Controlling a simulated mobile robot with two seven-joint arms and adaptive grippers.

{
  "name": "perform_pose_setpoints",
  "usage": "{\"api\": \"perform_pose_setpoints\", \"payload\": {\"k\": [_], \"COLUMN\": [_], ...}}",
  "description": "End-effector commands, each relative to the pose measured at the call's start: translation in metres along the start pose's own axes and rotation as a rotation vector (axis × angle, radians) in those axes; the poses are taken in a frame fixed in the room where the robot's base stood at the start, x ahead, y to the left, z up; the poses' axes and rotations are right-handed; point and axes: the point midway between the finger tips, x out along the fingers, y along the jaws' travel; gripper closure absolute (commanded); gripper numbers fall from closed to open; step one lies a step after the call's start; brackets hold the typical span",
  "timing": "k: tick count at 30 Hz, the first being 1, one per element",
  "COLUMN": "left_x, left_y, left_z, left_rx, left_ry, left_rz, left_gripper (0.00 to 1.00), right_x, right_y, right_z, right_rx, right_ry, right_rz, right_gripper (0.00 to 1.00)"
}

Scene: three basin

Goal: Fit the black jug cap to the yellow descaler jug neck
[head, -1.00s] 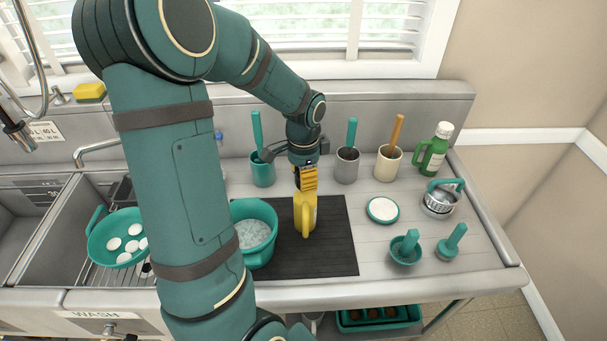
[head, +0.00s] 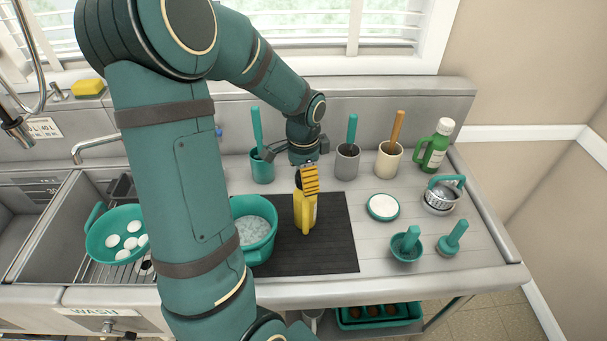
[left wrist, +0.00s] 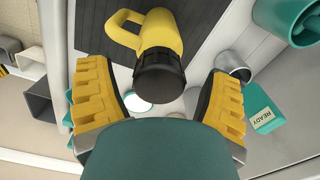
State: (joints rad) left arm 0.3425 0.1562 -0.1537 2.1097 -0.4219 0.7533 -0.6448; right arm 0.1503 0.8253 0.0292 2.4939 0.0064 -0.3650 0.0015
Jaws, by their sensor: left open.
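The yellow descaler jug (head: 304,213) stands upright on the dark ribbed mat (head: 338,250). In the left wrist view the jug (left wrist: 160,32) shows its handle toward upper left. The black jug cap (left wrist: 159,76) is at the neck and appears to sit on it; how tightly cannot be told. My left gripper (head: 309,178) is at the top of the jug, its yellow-padded fingers open. In the left wrist view the gripper (left wrist: 160,105) has a finger on each side of the cap, with a gap on both sides. My right gripper is not in view.
A teal basin (head: 268,252) stands close left of the jug. Behind are brush holders, including a grey one (head: 346,168) and a cream one (head: 386,165). A green bottle (head: 432,153), a round white-topped dish (head: 382,207) and scrubbers stand right. The mat's right part is clear.

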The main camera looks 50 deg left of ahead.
Motion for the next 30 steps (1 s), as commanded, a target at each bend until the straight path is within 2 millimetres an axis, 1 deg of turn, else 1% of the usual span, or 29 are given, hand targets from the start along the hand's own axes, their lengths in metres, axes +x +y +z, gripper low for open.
{"api": "perform_pose_setpoints", "payload": {"k": [4,7,11,18,21,25,30], "left_x": [-0.003,-0.012,-0.034,-0.084,-0.099,-0.113,-0.12], "left_y": [0.0,-0.001,-0.001,-0.001,0.0,0.0,0.0], "left_z": [0.0,0.0,0.0,-0.001,-0.001,0.0,0.0], "left_rx": [0.0,0.0,0.0,0.001,0.001,0.0,0.0], "left_ry": [0.001,0.002,0.004,0.004,0.003,0.001,0.001], "left_rz": [-0.001,-0.003,-0.005,-0.004,-0.003,-0.002,0.0], "left_gripper": [0.2,0.2,0.2,0.2,0.2,0.2,0.2], "right_x": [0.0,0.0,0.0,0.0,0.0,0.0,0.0], "right_y": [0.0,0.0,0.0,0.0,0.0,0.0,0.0], "right_z": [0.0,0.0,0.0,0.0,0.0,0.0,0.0], "right_rx": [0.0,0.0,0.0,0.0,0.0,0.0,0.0], "right_ry": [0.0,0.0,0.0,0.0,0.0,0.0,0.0], "right_rz": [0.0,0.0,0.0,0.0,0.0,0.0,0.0], "right_gripper": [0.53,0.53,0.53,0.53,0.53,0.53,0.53]}}
